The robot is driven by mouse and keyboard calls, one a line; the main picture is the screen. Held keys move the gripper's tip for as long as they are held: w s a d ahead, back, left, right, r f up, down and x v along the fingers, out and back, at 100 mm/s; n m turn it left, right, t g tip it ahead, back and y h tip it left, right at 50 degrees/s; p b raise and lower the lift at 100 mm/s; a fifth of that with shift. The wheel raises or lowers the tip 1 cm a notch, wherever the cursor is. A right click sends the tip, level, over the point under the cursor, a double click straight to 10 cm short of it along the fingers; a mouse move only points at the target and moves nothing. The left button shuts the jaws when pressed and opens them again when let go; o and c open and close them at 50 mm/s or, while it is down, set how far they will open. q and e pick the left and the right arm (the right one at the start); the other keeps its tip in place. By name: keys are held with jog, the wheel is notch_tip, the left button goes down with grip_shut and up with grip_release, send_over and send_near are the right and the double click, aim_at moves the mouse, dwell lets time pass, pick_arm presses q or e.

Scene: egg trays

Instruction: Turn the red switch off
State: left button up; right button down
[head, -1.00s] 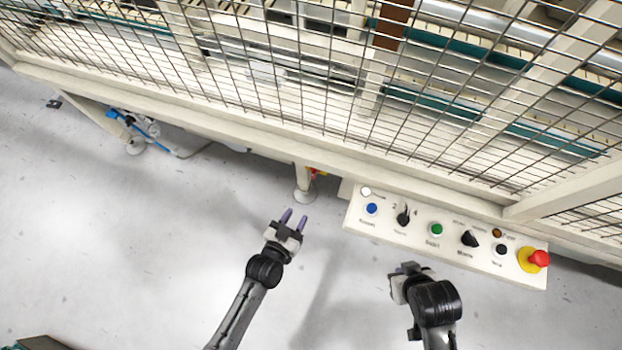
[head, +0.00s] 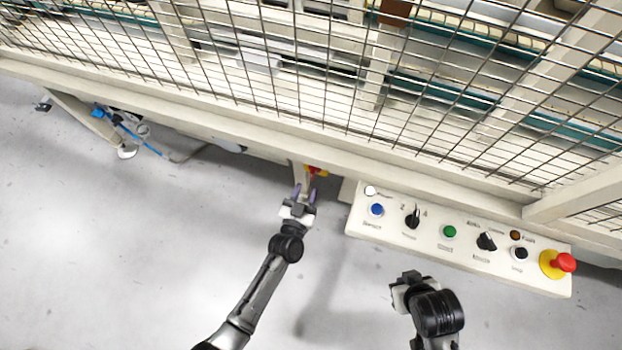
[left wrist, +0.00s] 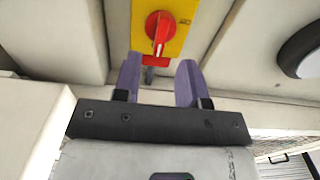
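The red switch (left wrist: 160,28) is a rotary knob on a yellow plate (left wrist: 180,40), seen at the top of the left wrist view. Its handle points roughly down in that picture. In the head view the red switch (head: 313,170) shows small under the fence's lower beam. My left gripper (head: 304,193) is just short of it. In the left wrist view the two purple fingers (left wrist: 158,78) are apart with nothing between them, just below the knob. My right gripper (head: 408,278) hangs in front of the control panel; its fingers cannot be made out.
A white control panel (head: 430,257) with several buttons, black selectors and a red emergency stop (head: 564,262) lies to the right. A wire fence (head: 300,80) runs across the back. A post stands beside the switch.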

aim_at(311, 176)
pick_arm(q)
jog(key=shift+b+x, duration=0.75)
jog(key=shift+x, duration=1.65)
jog(key=shift+c, duration=0.3)
grip_shut()
